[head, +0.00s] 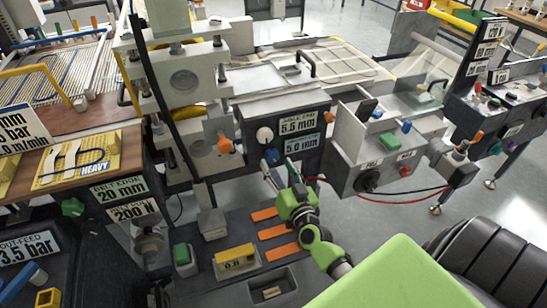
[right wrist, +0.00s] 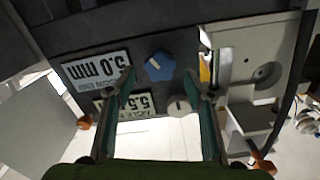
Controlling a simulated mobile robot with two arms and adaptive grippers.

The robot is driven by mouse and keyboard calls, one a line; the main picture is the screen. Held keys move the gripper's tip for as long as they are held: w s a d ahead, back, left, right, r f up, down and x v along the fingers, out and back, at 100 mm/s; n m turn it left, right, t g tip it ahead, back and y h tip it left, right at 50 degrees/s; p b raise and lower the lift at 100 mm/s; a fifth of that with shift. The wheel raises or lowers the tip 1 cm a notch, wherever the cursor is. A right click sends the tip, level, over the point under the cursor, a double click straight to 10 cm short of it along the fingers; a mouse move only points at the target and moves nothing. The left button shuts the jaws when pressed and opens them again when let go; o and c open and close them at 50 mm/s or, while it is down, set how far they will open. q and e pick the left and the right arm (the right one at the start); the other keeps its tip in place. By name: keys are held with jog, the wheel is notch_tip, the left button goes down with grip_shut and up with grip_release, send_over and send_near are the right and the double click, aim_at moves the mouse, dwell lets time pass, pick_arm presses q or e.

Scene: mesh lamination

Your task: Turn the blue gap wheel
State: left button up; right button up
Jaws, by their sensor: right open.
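The blue gap wheel (right wrist: 159,66) is a small lobed knob with a white mark, on the dark front panel beside the "5.0 mm" label (right wrist: 97,68). In the head view the wheel (head: 272,157) shows just beyond my right gripper (head: 272,171). In the right wrist view my right gripper (right wrist: 159,80) is open, and the wheel appears between its two fingertips. No finger visibly touches the wheel; the exact distance is hard to judge. My left gripper is out of view.
A white knob (head: 265,135) sits just above the wheel, beside the "5.5 mm" label (head: 298,125). An orange knob (head: 225,146) is to the left. A control box (head: 375,165) with wires stands at right. Orange strips (head: 275,231) lie below.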

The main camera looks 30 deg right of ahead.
aim_at(273, 158)
jog(key=x, duration=0.2)
jog(key=shift+w, duration=0.3)
jog(key=shift+w+d, duration=0.1)
jog(key=shift+w, duration=0.45)
jog(key=shift+d, duration=0.1)
jog(key=c, duration=1.1)
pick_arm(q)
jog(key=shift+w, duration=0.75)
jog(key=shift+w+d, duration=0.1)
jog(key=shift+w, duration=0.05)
pick_arm(e)
jog(key=m, duration=0.5)
